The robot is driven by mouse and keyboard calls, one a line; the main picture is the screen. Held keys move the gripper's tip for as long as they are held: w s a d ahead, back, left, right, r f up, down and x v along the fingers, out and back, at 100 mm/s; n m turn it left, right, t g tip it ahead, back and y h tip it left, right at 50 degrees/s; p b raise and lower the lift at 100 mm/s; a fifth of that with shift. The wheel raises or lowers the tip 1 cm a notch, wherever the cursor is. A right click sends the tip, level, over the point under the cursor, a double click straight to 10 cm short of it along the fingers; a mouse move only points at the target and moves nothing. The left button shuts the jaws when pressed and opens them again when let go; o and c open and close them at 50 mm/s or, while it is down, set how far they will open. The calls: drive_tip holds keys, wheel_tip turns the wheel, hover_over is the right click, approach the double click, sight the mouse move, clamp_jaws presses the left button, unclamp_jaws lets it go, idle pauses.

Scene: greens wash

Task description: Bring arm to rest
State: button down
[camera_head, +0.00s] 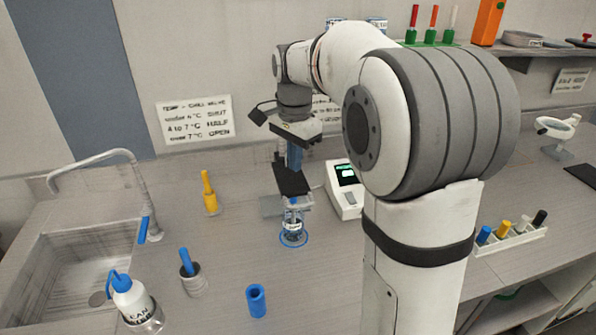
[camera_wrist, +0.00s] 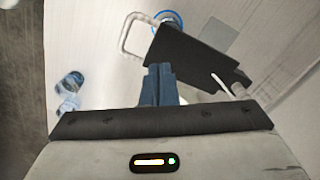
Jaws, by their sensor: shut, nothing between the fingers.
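My arm reaches up and out over the counter, and my gripper (camera_head: 295,166) hangs fingers down above it. Its blue fingers are together with nothing between them; they also show closed in the wrist view (camera_wrist: 159,84). Below and close to the fingers in the head view is a dark flat plate (camera_head: 290,181) on a grey stand; it also shows in the wrist view (camera_wrist: 195,62). I cannot tell the exact gap between fingertips and plate. A small clear vessel (camera_head: 293,218) stands in front of the plate, on a blue ring.
The sink (camera_head: 85,262) with its tap (camera_head: 143,190) is at left, near a wash bottle (camera_head: 132,297). A blue cylinder (camera_head: 256,300), yellow-handled item (camera_head: 209,195) and white meter (camera_head: 344,190) stand on the counter. A capped rack (camera_head: 511,239) is right.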

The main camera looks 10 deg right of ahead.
wheel_tip(320, 180, up, 2)
drive_tip(key=shift+r+p, duration=0.2)
drive_tip(key=shift+p, duration=0.45)
drive_tip(key=s+f+n+t, duration=0.1)
drive_tip(key=s+f+n, duration=0.2)
drive_tip(key=s+n, duration=0.3)
drive_tip(key=s+f+n+t, duration=0.2)
drive_tip(key=s+n, duration=0.4)
drive_tip(key=s, duration=1.1)
drive_tip(key=shift+d+f, duration=0.15)
drive_tip(key=shift+f, duration=0.55)
drive_tip(key=shift+s, duration=0.2)
